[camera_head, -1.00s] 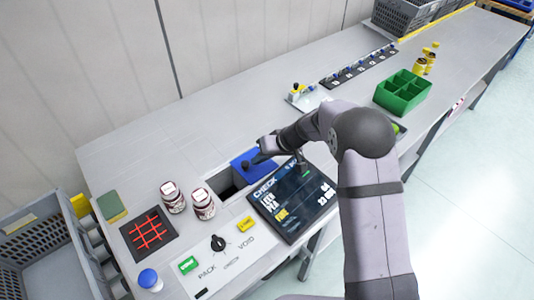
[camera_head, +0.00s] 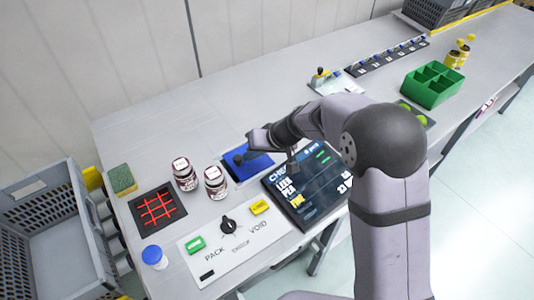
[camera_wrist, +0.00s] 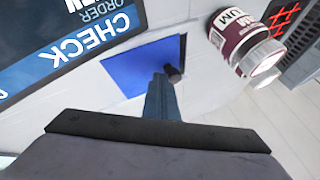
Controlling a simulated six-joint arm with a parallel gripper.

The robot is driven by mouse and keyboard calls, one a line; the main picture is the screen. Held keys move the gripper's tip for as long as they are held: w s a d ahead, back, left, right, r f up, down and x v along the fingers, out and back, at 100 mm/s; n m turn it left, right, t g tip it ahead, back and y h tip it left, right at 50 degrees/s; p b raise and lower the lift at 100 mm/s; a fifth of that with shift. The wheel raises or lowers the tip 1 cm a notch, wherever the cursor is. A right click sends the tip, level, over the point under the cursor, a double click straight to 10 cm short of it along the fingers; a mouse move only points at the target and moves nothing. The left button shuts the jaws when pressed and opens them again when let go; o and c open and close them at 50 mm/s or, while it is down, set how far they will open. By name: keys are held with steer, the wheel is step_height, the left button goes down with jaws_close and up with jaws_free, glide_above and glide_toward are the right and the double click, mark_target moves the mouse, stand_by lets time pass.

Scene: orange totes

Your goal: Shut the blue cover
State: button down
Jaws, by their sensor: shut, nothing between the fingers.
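The blue cover (camera_head: 258,165) lies flat in the worktop, between the jars and the display screen, with a dark knob (camera_head: 239,159) near its left end. It spans nearly all of its opening; only a thin dark strip shows along its edge. In the wrist view the blue cover (camera_wrist: 130,65) and its knob (camera_wrist: 174,72) lie just beyond my fingers. My gripper (camera_wrist: 161,84) is shut and empty, its tips right beside the knob. Whether they touch it I cannot tell. In the head view my gripper (camera_head: 254,150) is over the cover, partly hidden by my wrist.
Two dark-red jars (camera_head: 200,178) stand close left of the cover. The display screen (camera_head: 308,185) adjoins it on the right. A panel with a knob and green and yellow buttons (camera_head: 233,240) lies in front. A green divided bin (camera_head: 433,85) stands farther right.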

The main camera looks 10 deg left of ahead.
mark_target(238, 162)
steer(key=shift+s+a+b, duration=0.3)
steer(key=shift+s+a, duration=0.75)
steer(key=shift+s, duration=0.05)
steer(key=shift+w+d+f+b, duration=0.1)
steer(key=shift+w+d+b, duration=0.1)
steer(key=shift+d+b, duration=0.3)
steer(key=d, duration=0.1)
steer(key=w+d+b, duration=0.1)
steer(key=d, duration=0.1)
steer(key=b+v, duration=0.1)
steer(key=v, duration=0.9)
steer(key=shift+r, duration=0.3)
steer(key=shift+w, duration=0.1)
